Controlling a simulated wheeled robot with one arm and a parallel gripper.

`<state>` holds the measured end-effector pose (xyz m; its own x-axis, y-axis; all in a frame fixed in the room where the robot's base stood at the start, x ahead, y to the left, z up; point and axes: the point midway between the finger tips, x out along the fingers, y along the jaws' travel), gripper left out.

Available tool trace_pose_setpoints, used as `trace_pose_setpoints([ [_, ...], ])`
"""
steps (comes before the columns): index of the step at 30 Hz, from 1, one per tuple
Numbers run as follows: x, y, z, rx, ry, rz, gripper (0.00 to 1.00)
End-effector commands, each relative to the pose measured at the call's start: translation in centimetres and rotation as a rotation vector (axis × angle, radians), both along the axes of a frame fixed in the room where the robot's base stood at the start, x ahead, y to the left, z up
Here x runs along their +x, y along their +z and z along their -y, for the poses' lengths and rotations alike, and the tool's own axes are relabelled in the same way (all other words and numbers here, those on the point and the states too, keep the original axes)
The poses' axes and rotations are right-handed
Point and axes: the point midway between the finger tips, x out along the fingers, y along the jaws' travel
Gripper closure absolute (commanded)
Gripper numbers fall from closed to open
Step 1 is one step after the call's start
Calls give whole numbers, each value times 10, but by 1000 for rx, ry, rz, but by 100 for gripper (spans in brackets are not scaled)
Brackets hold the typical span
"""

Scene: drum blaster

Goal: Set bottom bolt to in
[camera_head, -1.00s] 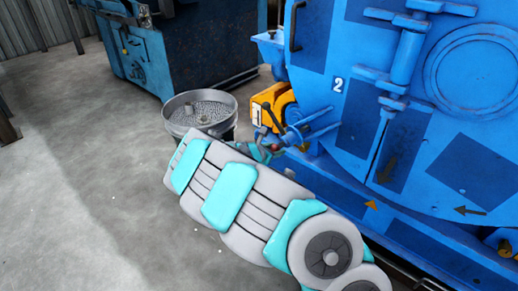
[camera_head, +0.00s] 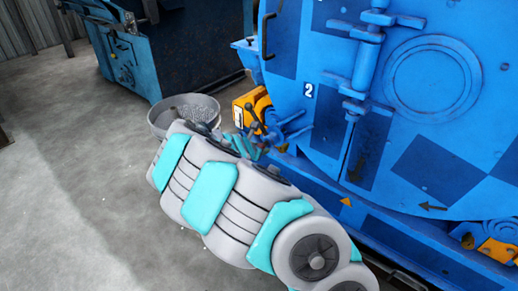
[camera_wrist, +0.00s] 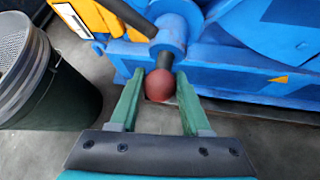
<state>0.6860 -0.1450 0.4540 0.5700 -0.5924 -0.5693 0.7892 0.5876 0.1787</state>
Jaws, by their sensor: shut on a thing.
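The blue bolt (camera_head: 290,128) sits low on the side of the blue drum machine, and its blue round housing also shows in the wrist view (camera_wrist: 172,32). A dark bar leads from it to a red ball knob (camera_wrist: 160,86). My gripper (camera_wrist: 159,80) has its two green fingers on either side of this knob and is shut on it. In the head view, my gripper (camera_head: 245,147) is small beside the bolt, and my arm hides part of the area below. The knob itself is hard to make out there.
A yellow box (camera_head: 250,104) is mounted beside the bolt. A round metal bucket (camera_head: 158,118) stands left of my gripper and shows close by in the wrist view (camera_wrist: 62,88). Another blue machine (camera_head: 135,62) stands behind. The concrete floor at left is free.

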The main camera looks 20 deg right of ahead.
Motion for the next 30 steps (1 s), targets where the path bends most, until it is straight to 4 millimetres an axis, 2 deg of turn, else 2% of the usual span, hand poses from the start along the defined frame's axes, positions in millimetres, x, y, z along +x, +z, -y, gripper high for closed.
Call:
trace_pose_setpoints([
  [4, -2, 2, 5, -6, -10, 2, 100],
  [5, -2, 2, 5, -7, -10, 2, 50],
  [12, -1, 1, 3, -4, -7, 1, 24],
  [22, -2, 3, -1, -3, -2, 1, 24],
  [30, -21, 23, -20, -3, -4, 4, 24],
])
